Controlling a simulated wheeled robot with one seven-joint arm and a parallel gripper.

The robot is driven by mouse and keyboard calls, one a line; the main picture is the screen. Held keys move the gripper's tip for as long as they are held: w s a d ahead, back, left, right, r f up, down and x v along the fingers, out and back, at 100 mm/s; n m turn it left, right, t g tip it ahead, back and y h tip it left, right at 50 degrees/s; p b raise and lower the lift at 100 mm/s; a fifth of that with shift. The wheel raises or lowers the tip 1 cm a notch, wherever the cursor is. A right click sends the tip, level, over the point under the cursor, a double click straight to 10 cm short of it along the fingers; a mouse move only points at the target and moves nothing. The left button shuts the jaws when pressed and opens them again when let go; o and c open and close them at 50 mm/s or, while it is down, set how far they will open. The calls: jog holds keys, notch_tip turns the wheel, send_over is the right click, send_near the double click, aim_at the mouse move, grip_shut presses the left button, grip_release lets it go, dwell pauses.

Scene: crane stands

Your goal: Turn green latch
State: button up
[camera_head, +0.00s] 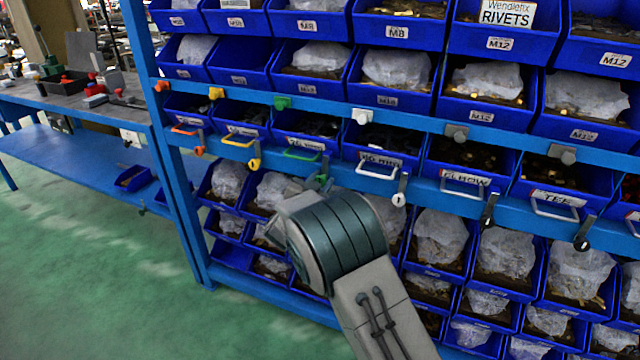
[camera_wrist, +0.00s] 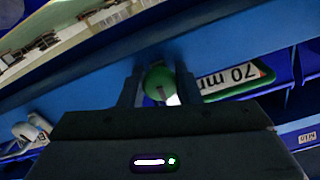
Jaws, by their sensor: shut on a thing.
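The green latch (camera_wrist: 158,78) shows in the wrist view as a round green knob between the two fingers of my gripper (camera_wrist: 158,92). My gripper is shut on it. In the head view a bit of the green latch (camera_head: 322,181) shows on the lower blue rail, just beyond my wrist. My fingers are mostly hidden there by my arm. The green handle (camera_head: 302,154) of the bin above sits just up and left of the latch. A green knob (camera_head: 282,102) is on the upper rail. The latch's exact angle cannot be told.
Blue bins with labels fill the rack. Orange (camera_head: 199,151), yellow (camera_head: 254,164), white (camera_head: 399,198) and black (camera_head: 488,222) latches line the same rail on both sides. A blue workbench (camera_head: 70,105) stands at left. The green floor (camera_head: 90,270) at lower left is clear.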

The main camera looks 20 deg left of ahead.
jog(key=m+b, duration=0.1)
jog(key=b, duration=0.1)
jog(key=m+b, duration=0.1)
jog(key=b, duration=0.1)
jog(key=shift+f+m, duration=0.3)
jog(key=shift+m, duration=0.1)
jog(key=m+b, duration=0.5)
jog(key=b, duration=0.1)
jog(key=shift+b, duration=0.35)
jog(key=m+b, duration=0.7)
jog(key=m, duration=0.1)
jog(key=m+b, duration=0.1)
jog(key=b, duration=0.1)
jog(key=shift+r, duration=0.25)
jog(key=shift+m, duration=0.4)
jog(key=o, duration=1)
jog(key=shift+r, duration=0.1)
jog(key=s, duration=0.4)
jog(key=s+p, duration=0.1)
jog(key=s, duration=0.4)
jog(key=s+a+p, duration=0.1)
jog(key=s, duration=0.4)
jog(key=shift+a, duration=0.1)
